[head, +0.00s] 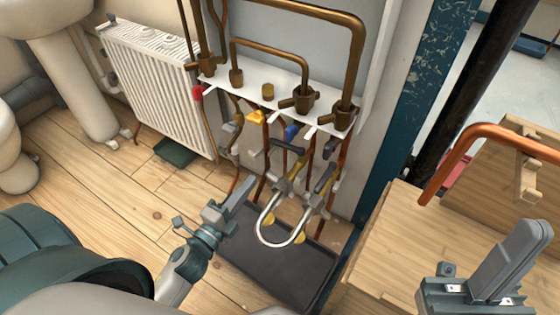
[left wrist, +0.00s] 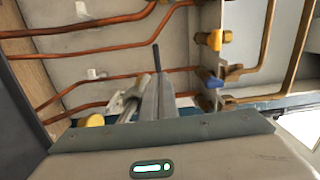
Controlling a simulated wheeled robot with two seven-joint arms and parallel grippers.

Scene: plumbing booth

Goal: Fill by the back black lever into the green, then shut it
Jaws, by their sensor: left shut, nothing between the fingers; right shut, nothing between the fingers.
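In the head view a black lever (head: 288,146) sits on a brass valve at the back, and another black lever (head: 325,177) sits nearer and to the right. A silver U-shaped pipe (head: 272,238) with yellow fittings hangs below the valves. A dark green tray (head: 175,152) lies on the floor by the radiator; I cannot see what is in it. My left gripper (head: 248,182) is shut and empty, left of the U-pipe and below the back lever, apart from it in the picture. Its fingers (left wrist: 155,100) show in the left wrist view. My right gripper (head: 530,235) is shut and empty at the lower right.
A dark mat or tray (head: 290,270) lies under the U-pipe. A blue handle (head: 291,132), a yellow handle (head: 256,117) and a red knob (head: 197,93) are on nearby pipes. A white radiator (head: 150,80) stands left. A wooden box (head: 400,240) stands right.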

